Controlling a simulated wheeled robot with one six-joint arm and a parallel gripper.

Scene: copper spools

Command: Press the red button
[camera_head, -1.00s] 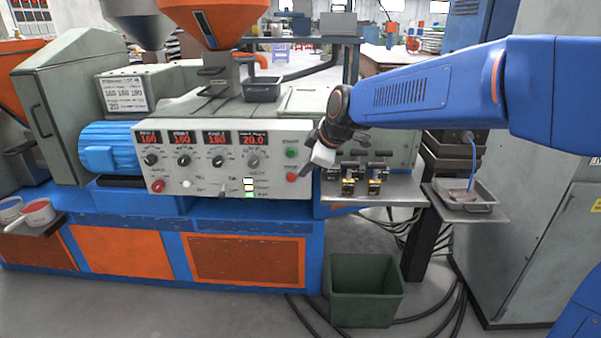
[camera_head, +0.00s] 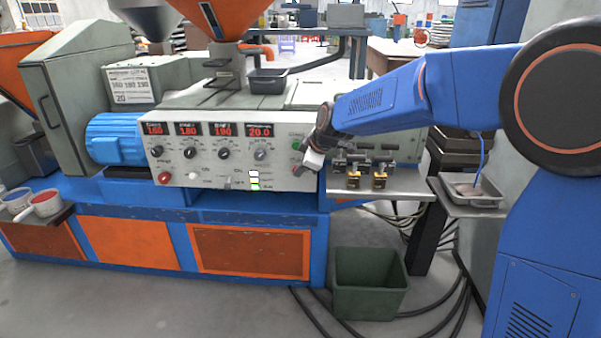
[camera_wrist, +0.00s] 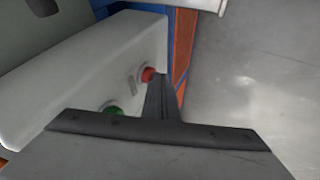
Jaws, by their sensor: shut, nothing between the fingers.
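The red button (camera_wrist: 148,74) sits on the pale control panel, near its edge in the wrist view. A green button (camera_wrist: 114,110) is beside it. My gripper (camera_wrist: 165,82) is shut and empty, with its tips close beside the red button; I cannot tell whether they touch it. Another red button (camera_head: 164,177) is at the panel's lower left.
Knobs and red displays (camera_head: 223,130) fill the panel. A metal shelf (camera_head: 405,191) with small yellow-black parts juts out to the right, below my arm. A green bin (camera_head: 368,285) and cables lie on the floor. A tray (camera_head: 472,190) stands farther right.

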